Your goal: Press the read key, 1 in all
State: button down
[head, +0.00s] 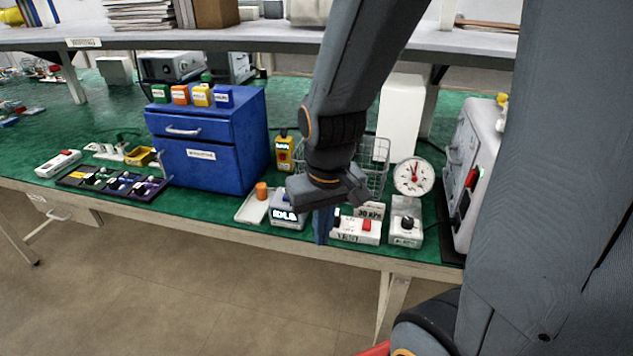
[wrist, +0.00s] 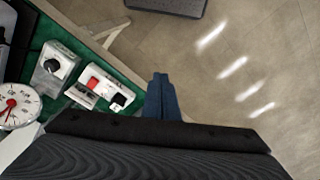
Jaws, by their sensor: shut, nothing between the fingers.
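My gripper (head: 322,228) is shut and empty, its blue fingers pointing down near the bench's front edge. In the wrist view its fingers (wrist: 160,88) show right of a white box (wrist: 107,88), apart from it in the picture. That box carries a red button (wrist: 93,83) and a black key (wrist: 118,101). In the head view the white box (head: 347,236) has a display and a label that looks like "VENT" by its red button (head: 367,225). The gripper partly hides its left end. I cannot make out a "read" label on any key.
A white box with a lit display (head: 289,215) stands just left of the gripper. A black knob box (head: 407,233) and a round dial gauge (head: 413,176) stand to the right. A wire basket (head: 374,160) and blue drawer cabinet (head: 208,150) are behind. Floor lies open in front.

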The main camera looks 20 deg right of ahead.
jog(key=shift+w, duration=0.2)
jog(key=shift+a, duration=0.1)
jog(key=w+d+r+n+t+p, duration=0.1)
jog(key=w+d+n+t+p, duration=0.15)
jog(key=w, duration=0.55)
jog(key=w+d+r+n+t+p, duration=0.2)
jog(key=w+d+n, duration=0.2)
jog(key=w, duration=0.4)
jog(key=w+a+n+t+y+p, duration=0.1)
jog(key=w+a+n+y+p, duration=0.2)
jog(key=w+a+n+y, duration=0.2)
jog(key=w+n, duration=0.3)
jog(key=n, duration=0.1)
jog(key=shift+r+n+t, duration=0.2)
jog(key=shift+n+t, duration=0.15)
